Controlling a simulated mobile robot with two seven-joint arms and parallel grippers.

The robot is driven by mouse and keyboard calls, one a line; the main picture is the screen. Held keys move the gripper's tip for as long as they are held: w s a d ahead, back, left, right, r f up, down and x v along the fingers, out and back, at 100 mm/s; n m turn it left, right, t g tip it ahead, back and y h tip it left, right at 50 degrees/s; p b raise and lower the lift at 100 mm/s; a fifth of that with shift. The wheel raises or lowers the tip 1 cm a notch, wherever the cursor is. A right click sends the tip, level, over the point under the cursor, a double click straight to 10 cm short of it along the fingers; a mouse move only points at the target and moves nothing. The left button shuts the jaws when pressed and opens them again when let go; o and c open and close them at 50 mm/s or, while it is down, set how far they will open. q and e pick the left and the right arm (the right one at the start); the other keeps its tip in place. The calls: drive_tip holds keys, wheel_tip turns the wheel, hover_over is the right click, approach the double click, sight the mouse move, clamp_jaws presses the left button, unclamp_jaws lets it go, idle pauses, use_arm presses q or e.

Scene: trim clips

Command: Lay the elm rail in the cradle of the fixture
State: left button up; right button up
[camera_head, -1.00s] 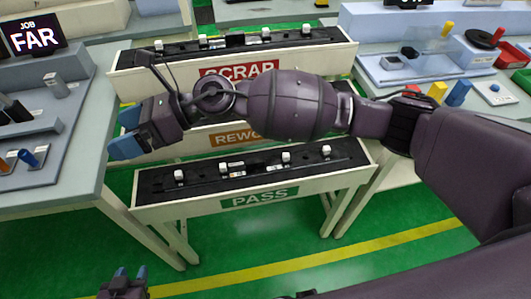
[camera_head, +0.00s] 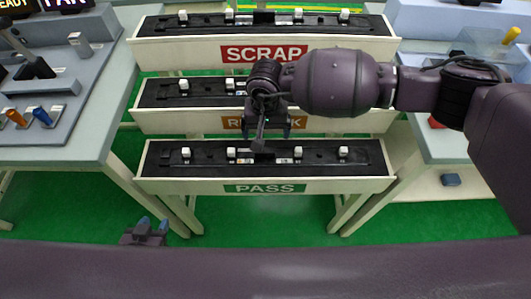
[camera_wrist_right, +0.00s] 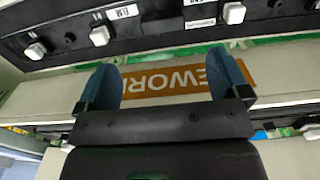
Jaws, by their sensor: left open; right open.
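My right gripper (camera_head: 267,127) is open and empty, above the rack between the REWORK and PASS fronts. In the right wrist view its two blue fingers (camera_wrist_right: 165,78) stand apart with the REWORK sign beyond them. A dark strip with white blocks (camera_wrist_right: 90,35) carries a label reading ELM, at the top of that view. The matching dark strip with white blocks in the PASS tray (camera_head: 210,168) shows in the head view; its labels are too small to read there. My left gripper (camera_head: 152,226) is open and empty, low in front of the left table. I cannot make out the fixture's cradle.
The SCRAP tray (camera_head: 150,50) and REWORK tray (camera_head: 170,122) stand behind the PASS tray, also with dark strips and white blocks. A left table (camera_head: 85,150) holds a grey board with coloured pegs. A right table (camera_head: 440,150) stands opposite. Green floor lies between.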

sight(265, 150)
wheel_tip(265, 150, down, 10)
drive_tip(key=shift+a+r+b, duration=0.15)
drive_tip(key=shift+b, duration=0.2)
drive_tip(key=shift+r, duration=0.1)
drive_tip(key=c, duration=1.3)
